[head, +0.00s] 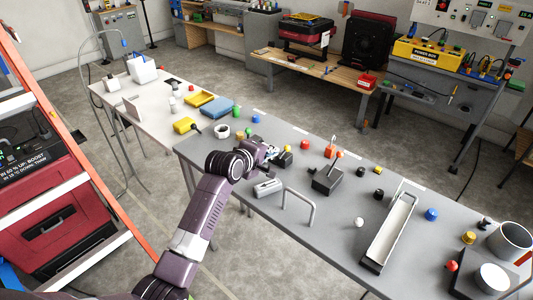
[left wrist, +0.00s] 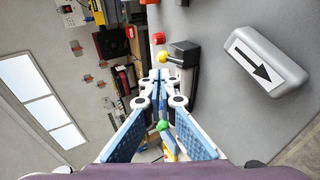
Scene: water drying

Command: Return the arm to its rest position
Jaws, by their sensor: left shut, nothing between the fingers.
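My left arm (head: 200,215) reaches from the bottom of the head view up over the grey table (head: 345,215). My left gripper (head: 273,152) is above the table's left part, beside a small black box (head: 285,159). In the left wrist view its blue-padded fingers come together at the tips (left wrist: 160,78), shut and with nothing held. A black object with a yellow knob (left wrist: 183,54) lies just beyond the fingertips there. My right gripper is in neither view.
A grey block with an arrow (left wrist: 265,65) lies near the gripper. A metal arch (head: 298,204), a black box with a lever (head: 326,179) and a long tray (head: 389,232) stand to the right. A white table (head: 108,97) is at left. An orange ladder (head: 90,165) flanks the arm.

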